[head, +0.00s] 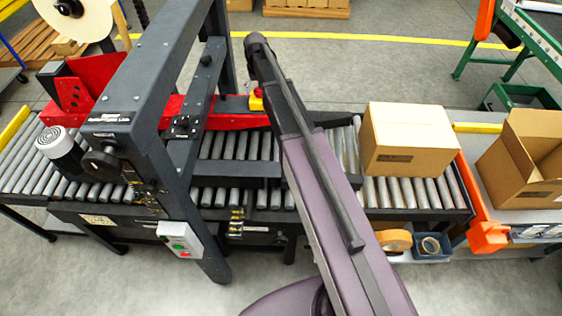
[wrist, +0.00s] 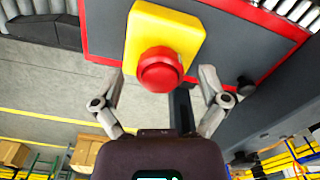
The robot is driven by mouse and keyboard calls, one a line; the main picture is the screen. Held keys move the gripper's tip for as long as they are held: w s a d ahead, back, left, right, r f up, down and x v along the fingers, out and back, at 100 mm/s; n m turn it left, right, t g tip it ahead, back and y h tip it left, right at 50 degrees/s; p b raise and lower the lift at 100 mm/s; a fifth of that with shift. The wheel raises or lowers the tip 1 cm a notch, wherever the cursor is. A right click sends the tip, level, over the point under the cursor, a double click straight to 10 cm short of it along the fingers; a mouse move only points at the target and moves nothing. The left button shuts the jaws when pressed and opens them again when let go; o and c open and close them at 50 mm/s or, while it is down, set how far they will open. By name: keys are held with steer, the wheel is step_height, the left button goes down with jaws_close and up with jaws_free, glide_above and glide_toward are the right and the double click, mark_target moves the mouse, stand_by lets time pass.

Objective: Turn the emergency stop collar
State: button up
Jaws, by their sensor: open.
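The emergency stop is a red round button (wrist: 160,70) with its collar on a yellow box (wrist: 165,32), mounted on a red and dark panel. In the wrist view it is in the upper middle, facing me. My gripper (wrist: 160,88) is open, with one finger to each side of the red button. I cannot tell whether either fingertip touches it. In the head view a bit of the yellow box (head: 256,102) shows beside my arm; my arm hides most of the gripper and the button there.
A roller conveyor (head: 235,147) runs under the dark machine frame (head: 150,150). A closed carton (head: 408,140) sits on the rollers at right, and an open carton (head: 525,160) stands beyond. A control box with green and red buttons (head: 180,239) hangs on the frame's front.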

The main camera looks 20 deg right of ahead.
steer(key=n, duration=0.5)
step_height(320, 180, up, 14)
steer(key=p, duration=1.4)
steer(key=s+f+m+b, duration=0.2)
steer(key=s+f+b, duration=0.8)
steer(key=s, duration=0.4)
steer(key=s+f+m+b, duration=0.3)
steer(key=s+f+b, duration=0.7)
steer(key=s, duration=0.5)
steer(key=shift+s+f+b, duration=0.25)
steer(key=shift+f+b, duration=0.05)
steer(key=shift+f, duration=0.05)
steer(key=shift+c, duration=0.2)
steer(key=c, duration=0.4)
steer(key=shift+c, duration=0.3)
steer(key=shift+s, duration=0.15)
